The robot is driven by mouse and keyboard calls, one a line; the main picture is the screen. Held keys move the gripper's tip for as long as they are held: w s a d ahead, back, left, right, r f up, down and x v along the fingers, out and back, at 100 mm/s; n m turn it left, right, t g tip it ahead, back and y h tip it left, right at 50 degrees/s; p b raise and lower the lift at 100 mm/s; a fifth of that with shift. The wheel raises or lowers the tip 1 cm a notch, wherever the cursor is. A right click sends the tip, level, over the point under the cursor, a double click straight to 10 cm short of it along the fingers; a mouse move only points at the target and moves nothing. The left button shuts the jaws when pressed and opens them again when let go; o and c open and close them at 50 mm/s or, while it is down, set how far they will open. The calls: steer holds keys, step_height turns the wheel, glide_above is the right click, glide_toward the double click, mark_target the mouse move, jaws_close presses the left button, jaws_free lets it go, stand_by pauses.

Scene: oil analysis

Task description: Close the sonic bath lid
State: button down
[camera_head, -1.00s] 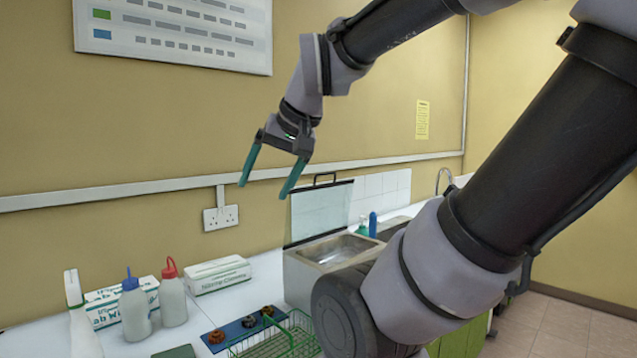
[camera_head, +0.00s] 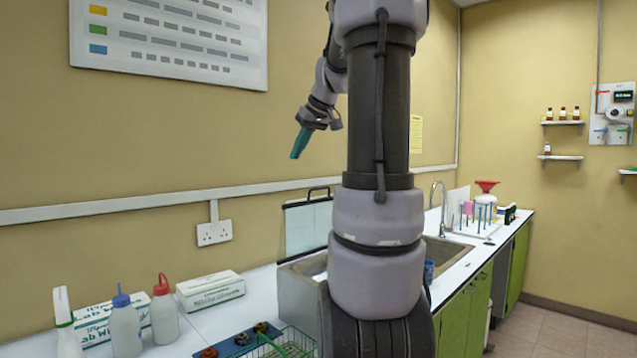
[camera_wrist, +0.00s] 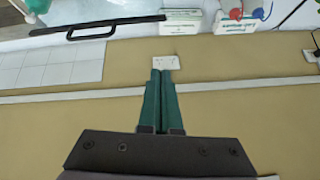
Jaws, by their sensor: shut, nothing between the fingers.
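The sonic bath (camera_head: 300,275) is a steel box on the white counter, partly hidden behind my arm. Its clear glass lid (camera_head: 305,230) stands upright at the back of the box, open. A black handle (camera_head: 318,194) runs along the lid's top edge. In the wrist view the handle (camera_wrist: 97,28) shows at the upper left, apart from my fingers. My gripper (camera_head: 300,145) is above the lid and a little to its left, in front of the wall. Its teal fingers are together and empty, as the wrist view also shows (camera_wrist: 160,75).
Squeeze bottles (camera_head: 165,310), glove boxes (camera_head: 211,290) and a green wire basket (camera_head: 285,345) stand left of the bath. A sink tap (camera_head: 438,200) and a rack with blue pegs (camera_head: 480,212) are to the right. The wall around my gripper is bare.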

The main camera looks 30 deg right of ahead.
steer(key=w+d+n, duration=0.2)
steer(key=w+d, duration=0.2)
steer(key=d, duration=0.8)
steer(key=w+f, duration=0.1)
steer(key=f, duration=0.2)
steer(key=w+f, duration=0.1)
steer(key=f, duration=0.2)
steer(key=w+a+f, duration=0.1)
steer(key=f, duration=0.2)
steer(key=shift+w+f, duration=0.1)
steer(key=shift+w, duration=0.25)
steer(key=shift+s+d+f, duration=0.15)
steer(key=shift+s+f, duration=0.15)
steer(key=shift+s, duration=0.15)
steer(key=shift+s, duration=0.1)
